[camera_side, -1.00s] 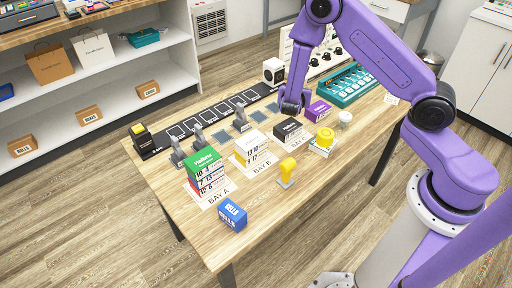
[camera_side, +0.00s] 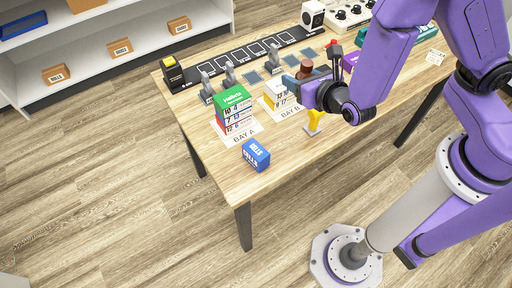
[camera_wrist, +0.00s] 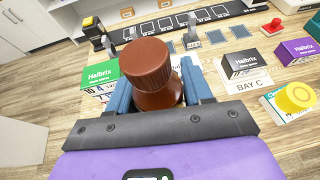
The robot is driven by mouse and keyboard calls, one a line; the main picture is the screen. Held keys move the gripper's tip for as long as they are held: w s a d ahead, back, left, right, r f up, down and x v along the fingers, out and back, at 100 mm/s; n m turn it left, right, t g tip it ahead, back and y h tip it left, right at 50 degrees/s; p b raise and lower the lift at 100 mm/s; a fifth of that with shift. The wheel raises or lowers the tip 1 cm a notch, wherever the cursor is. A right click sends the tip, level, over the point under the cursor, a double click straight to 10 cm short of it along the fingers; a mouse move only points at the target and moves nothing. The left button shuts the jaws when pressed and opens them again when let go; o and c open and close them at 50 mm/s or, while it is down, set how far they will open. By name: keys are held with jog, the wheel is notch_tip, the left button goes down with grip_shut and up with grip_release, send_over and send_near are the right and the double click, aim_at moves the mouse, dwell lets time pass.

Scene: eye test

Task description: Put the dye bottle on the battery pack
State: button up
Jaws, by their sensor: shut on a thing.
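The brown dye bottle (camera_wrist: 148,68) is between the two blue fingers of my gripper (camera_wrist: 155,88) in the wrist view, its broad cap towards the camera. In the side view the bottle (camera_side: 306,68) looks upright, its lower part hidden by my gripper (camera_side: 303,82). My gripper is shut on it above the table around BAY B. A small blue box (camera_side: 256,154) with white lettering, seemingly "CELLS", lies near the table's front edge, left of my gripper; it appears to be the battery pack. It does not show in the wrist view.
A green-topped stack (camera_side: 234,104) stands at BAY A, close behind the blue box. Grey clamps (camera_side: 229,73) line the dark strip. A black box (camera_wrist: 252,62) is at BAY C. Table right of the blue box is bare.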

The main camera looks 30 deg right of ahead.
jog(key=s+a+r+n+g+y, duration=0.15)
jog(key=s+a+n+y, duration=0.4)
jog(key=s, duration=0.65)
send_over(251, 147)
jog(key=shift+t+y, duration=0.25)
jog(key=shift+y, duration=0.1)
notch_tip(251, 147, down, 9)
jog(key=shift+d+r, duration=0.1)
jog(key=shift+d, duration=0.05)
jog(key=shift+w+f, duration=0.15)
jog(key=shift+f, duration=1.65)
jog(key=shift+f, duration=0.15)
jog(key=o, duration=1.1)
